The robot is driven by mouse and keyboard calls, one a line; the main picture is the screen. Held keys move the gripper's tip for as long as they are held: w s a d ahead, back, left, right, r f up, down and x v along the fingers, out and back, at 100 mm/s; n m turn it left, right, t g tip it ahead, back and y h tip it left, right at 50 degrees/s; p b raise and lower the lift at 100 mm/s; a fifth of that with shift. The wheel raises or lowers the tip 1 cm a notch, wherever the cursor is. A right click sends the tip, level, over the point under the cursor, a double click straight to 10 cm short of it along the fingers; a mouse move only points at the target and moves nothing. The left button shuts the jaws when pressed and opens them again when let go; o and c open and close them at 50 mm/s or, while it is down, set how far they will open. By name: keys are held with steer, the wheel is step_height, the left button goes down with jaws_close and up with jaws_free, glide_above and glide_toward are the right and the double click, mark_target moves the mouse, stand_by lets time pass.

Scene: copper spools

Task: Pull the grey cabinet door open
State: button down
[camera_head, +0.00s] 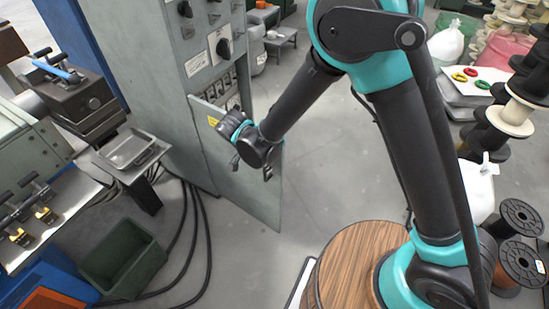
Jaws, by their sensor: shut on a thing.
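The grey cabinet (150,75) stands at the upper left, with black knobs and labels on its front. Its grey door (262,195) is swung partly out from the cabinet front, and part of the inside shows above it. A yellow warning label is on the door near its top left. My gripper (237,160) is at the door's upper part, shut on it; the fingertips and the exact place of the grip are largely hidden by the wrist.
A green bin (124,260) and black cables (190,240) lie on the floor left of the door. A machine with a metal tray (130,150) stands at the left. Spools (518,218) stand at the right.

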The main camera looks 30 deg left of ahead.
steer(key=shift+s+a, duration=0.15)
steer(key=shift+s, duration=0.25)
steer(key=c, duration=1.6)
jaws_free()
steer(key=shift+o, duration=0.2)
steer(key=v, duration=1.2)
